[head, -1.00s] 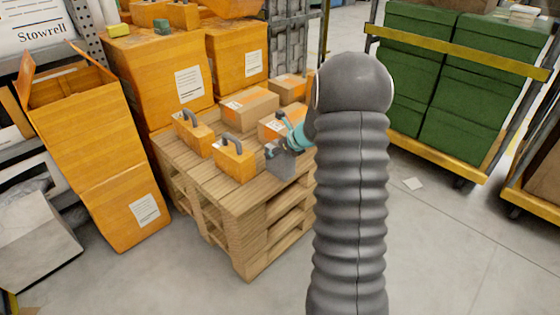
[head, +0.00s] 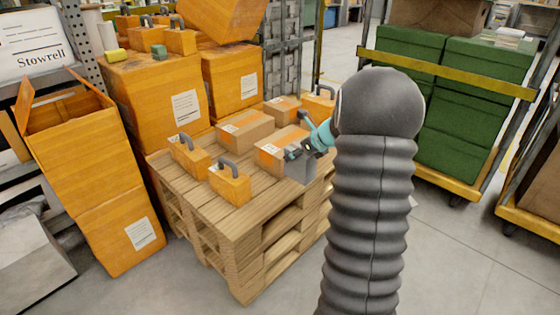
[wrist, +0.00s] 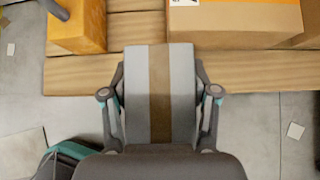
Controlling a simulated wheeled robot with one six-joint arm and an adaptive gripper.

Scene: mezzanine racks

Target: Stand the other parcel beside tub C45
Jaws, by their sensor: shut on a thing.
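My gripper (head: 294,152) is shut on a grey parcel with a brown band (wrist: 160,95), its fingers on either side of it in the wrist view. In the head view the grey parcel (head: 301,169) is partly hidden by the gripper and is at the right side of the wooden pallet (head: 240,217). Whether it touches the pallet, I cannot tell. A cardboard box (head: 270,154) is just behind it, also seen in the wrist view (wrist: 235,25). An orange handled case (head: 230,186) stands to its left. I can read no C45 label.
Another orange handled case (head: 188,155) and a cardboard box (head: 245,128) are further back on the pallet. Tall orange boxes (head: 150,105) stand behind it. A trolley of green crates (head: 455,150) is at the right. Bare pallet boards lie in front of the cardboard boxes.

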